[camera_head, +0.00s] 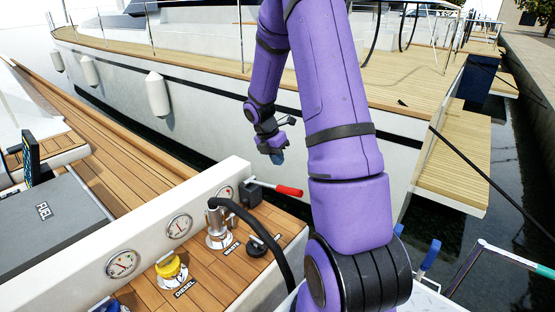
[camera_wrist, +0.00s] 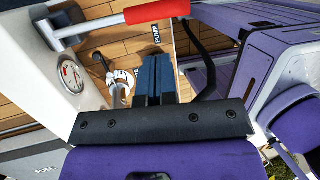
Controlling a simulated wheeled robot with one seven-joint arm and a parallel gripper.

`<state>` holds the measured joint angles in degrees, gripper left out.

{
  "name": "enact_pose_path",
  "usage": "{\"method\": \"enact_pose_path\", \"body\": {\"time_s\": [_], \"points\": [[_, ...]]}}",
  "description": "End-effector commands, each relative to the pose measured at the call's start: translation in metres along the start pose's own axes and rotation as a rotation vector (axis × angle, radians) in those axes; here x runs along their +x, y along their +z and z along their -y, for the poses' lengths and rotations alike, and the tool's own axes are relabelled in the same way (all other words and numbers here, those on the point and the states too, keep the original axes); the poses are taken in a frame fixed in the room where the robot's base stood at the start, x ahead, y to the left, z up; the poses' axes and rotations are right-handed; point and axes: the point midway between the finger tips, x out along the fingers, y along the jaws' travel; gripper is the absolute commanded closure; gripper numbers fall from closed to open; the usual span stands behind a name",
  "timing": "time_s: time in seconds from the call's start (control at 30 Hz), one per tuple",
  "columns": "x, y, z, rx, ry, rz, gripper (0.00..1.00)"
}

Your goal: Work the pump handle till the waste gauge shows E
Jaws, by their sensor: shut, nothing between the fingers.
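The pump handle is a metal rod with a red grip (camera_head: 288,190), sticking out to the right from a dark pump box (camera_head: 251,192) on the white coaming. In the wrist view the red grip (camera_wrist: 157,11) crosses the top edge, just beyond the fingertips and apart from them. My gripper (camera_head: 277,157) hangs above and behind the grip in the head view; its blue fingers (camera_wrist: 154,75) are together and empty.
A black hose (camera_head: 262,226) arches from a metal deck fitting (camera_head: 219,225) labelled WASTE. A yellow diesel cap (camera_head: 171,270) and two more gauges (camera_head: 179,226) lie to the left. A moored boat (camera_head: 190,100) lies behind across dark water.

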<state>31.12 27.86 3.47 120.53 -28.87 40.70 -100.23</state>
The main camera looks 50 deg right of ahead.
Motion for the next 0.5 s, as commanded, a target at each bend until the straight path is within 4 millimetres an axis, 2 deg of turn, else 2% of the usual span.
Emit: {"method": "enact_pose_path", "body": {"time_s": [0.03,0.3,0.5], "points": [[0.011,-0.001,0.000,-0.002,-0.004,-0.002,1.00],[0.061,-0.001,0.000,-0.002,-0.003,-0.002,1.00],[0.091,-0.001,0.000,-0.001,-0.002,-0.001,1.00]]}}
